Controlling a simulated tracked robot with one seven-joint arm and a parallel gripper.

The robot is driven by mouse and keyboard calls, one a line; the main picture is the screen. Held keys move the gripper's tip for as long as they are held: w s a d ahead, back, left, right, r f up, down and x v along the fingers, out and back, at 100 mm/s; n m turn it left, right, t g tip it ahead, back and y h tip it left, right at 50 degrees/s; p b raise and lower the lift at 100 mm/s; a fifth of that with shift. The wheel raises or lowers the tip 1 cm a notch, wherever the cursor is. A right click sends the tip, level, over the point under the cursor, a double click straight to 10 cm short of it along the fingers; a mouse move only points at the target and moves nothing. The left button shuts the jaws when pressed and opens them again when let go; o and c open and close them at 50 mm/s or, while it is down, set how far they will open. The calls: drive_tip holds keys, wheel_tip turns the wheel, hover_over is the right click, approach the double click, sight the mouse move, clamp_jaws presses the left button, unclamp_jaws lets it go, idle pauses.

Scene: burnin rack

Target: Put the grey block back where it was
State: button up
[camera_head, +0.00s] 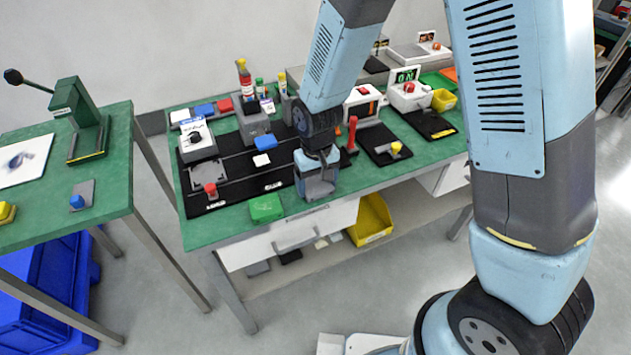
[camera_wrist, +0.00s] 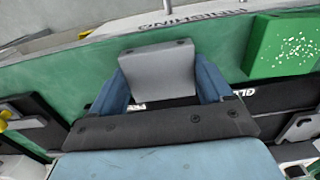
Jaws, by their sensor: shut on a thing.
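The grey block (camera_wrist: 158,72) sits between the two blue fingers of my gripper (camera_wrist: 160,80), which is shut on it. In the wrist view the block hangs over the front part of the green bench and the edge of a black mat. Whether it touches the surface cannot be told. In the head view my gripper (camera_head: 316,185) points down at the front edge of the black mat (camera_head: 240,178).
A green block (camera_head: 266,207) lies on the bench front, left of my gripper; it also shows in the wrist view (camera_wrist: 285,45). A red post (camera_head: 352,134) stands close on the right.

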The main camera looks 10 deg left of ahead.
sight(317, 185)
drive_tip(key=o, duration=1)
drive_tip(key=shift+f, duration=0.1)
wheel_tip(317, 185, up, 12)
drive_tip(key=shift+r, duration=0.15)
